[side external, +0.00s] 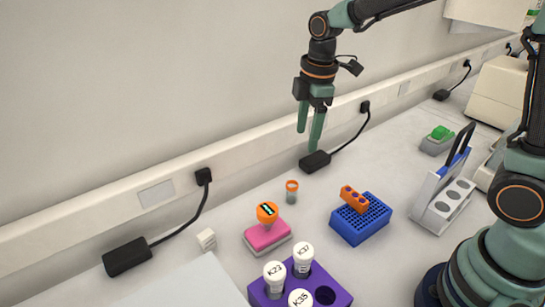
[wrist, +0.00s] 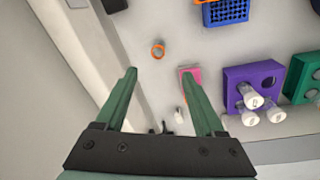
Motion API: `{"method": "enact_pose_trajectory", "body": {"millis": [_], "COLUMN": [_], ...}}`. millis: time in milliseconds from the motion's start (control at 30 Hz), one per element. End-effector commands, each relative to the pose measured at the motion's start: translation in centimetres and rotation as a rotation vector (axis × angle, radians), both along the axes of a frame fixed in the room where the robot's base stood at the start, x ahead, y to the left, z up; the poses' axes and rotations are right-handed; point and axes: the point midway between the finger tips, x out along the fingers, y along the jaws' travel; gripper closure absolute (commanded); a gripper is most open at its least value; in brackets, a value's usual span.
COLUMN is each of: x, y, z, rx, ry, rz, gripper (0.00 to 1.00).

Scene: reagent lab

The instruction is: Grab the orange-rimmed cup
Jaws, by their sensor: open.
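The orange-rimmed cup (side external: 291,191) is a small greyish, upright cup standing on the bench in the side view. In the wrist view, its orange rim (wrist: 158,50) shows as a ring just beyond the fingertips, roughly midway between them. My gripper (side external: 308,138) is open and empty, pointing down and held above the bench, higher in the side view than the cup. Its two green fingers (wrist: 158,71) are spread apart in the wrist view, touching nothing. The exact height gap cannot be told.
A pink block (side external: 265,237) with an orange-topped item stands close by the cup. A blue rack (side external: 360,222) bearing an orange block is to its right. A purple rack (side external: 335,284) of white-capped vials is in front. A black adapter (side external: 314,161) lies behind, near the wall.

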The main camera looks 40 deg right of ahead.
Motion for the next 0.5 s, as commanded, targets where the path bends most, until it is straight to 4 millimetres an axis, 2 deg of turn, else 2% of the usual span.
{"method": "enact_pose_trajectory", "body": {"millis": [33, 200, 367, 500], "x": [0.7, 2.0, 2.4, 2.4], "y": [0.4, 1.2, 1.5, 1.5], "z": [-1.2, -3.6, -4.8, -6.6], "rx": [-0.009, -0.025, -0.029, -0.028], "ry": [0.029, 0.084, 0.104, 0.109], "rz": [0.069, 0.254, 0.325, 0.332], "gripper": [0.29, 0.29, 0.29, 0.29]}}
